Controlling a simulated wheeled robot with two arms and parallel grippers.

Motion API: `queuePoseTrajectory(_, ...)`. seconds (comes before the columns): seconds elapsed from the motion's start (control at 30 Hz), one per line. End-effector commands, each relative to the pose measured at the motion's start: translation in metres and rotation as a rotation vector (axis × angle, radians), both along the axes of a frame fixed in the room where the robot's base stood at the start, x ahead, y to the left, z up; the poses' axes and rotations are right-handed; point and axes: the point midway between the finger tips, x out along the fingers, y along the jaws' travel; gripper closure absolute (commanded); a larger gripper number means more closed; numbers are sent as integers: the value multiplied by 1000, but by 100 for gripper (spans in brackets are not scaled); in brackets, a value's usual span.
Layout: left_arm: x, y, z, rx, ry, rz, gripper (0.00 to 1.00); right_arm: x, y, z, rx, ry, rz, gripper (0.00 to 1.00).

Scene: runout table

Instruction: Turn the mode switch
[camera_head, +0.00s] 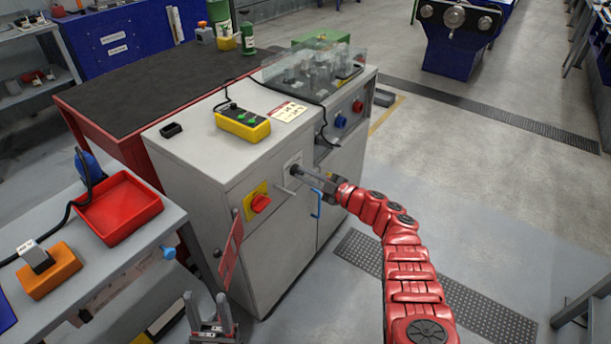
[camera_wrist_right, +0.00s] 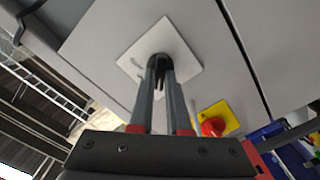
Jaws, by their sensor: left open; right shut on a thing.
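The mode switch is a dark knob on a white square plate (camera_head: 291,161) on the front of the grey cabinet. In the right wrist view the knob (camera_wrist_right: 160,62) sits in the middle of the tilted-looking plate (camera_wrist_right: 185,54). My right gripper (camera_head: 295,171) is shut on the knob, and its fingers (camera_wrist_right: 160,72) hide most of it. How far the knob is turned is hard to tell. My left gripper (camera_head: 207,301) is open and empty, low in front of the cabinet, well away from the switch.
A red rotary switch on a yellow plate (camera_head: 260,203) sits left of the mode switch. A blue door handle (camera_head: 316,203) is below it. A yellow pendant box (camera_head: 243,122) lies on the cabinet top. A side bench holds a red tray (camera_head: 118,207).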

Motion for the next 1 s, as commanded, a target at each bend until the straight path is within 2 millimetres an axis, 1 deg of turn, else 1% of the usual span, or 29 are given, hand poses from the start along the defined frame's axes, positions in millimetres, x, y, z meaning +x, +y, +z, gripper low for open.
queuePoseTrajectory(0.1, 0, 0, 0, 0, 0, 0, 50, 0, 1, 0, 1, 0, 1, 100)
queuePoseTrajectory(0.13, 0, 0, 0, 0, 0, 0, 50, 0, 1, 0, 1, 0, 1, 80)
queuePoseTrajectory(0.27, 0, 0, 0, 0, 0, 0, 50, 0, 0, 0, 1, 0, 1, 56)
queuePoseTrajectory(0.3, 0, 0, 0, 0, 0, 0, 50, 0, 0, 0, 1, 0, 1, 55)
queuePoseTrajectory(0.57, 0, 0, 1, 0, 0, 0, 50, 0, 0, 0, 1, 1, 0, 55)
queuePoseTrajectory(0.67, 0, 0, 4, 0, 0, 0, 50, -3, -4, 1, 1, 2, -2, 55)
queuePoseTrajectory(0.77, 0, 0, 11, 0, 0, 0, 50, -9, -14, 2, -1, 2, -5, 55)
queuePoseTrajectory(0.87, 0, 0, 20, 0, 0, 0, 50, -21, -27, 2, -4, 2, -1, 55)
queuePoseTrajectory(0.9, 0, 0, 21, 0, 0, 0, 50, -26, -36, 1, -3, 2, -3, 55)
queuePoseTrajectory(0.97, 0, 0, 25, 0, 0, 0, 50, -36, -47, 1, -4, 3, 1, 55)
queuePoseTrajectory(1.0, 0, 0, 26, 0, 0, 0, 50, -41, -56, 0, -5, 1, -1, 55)
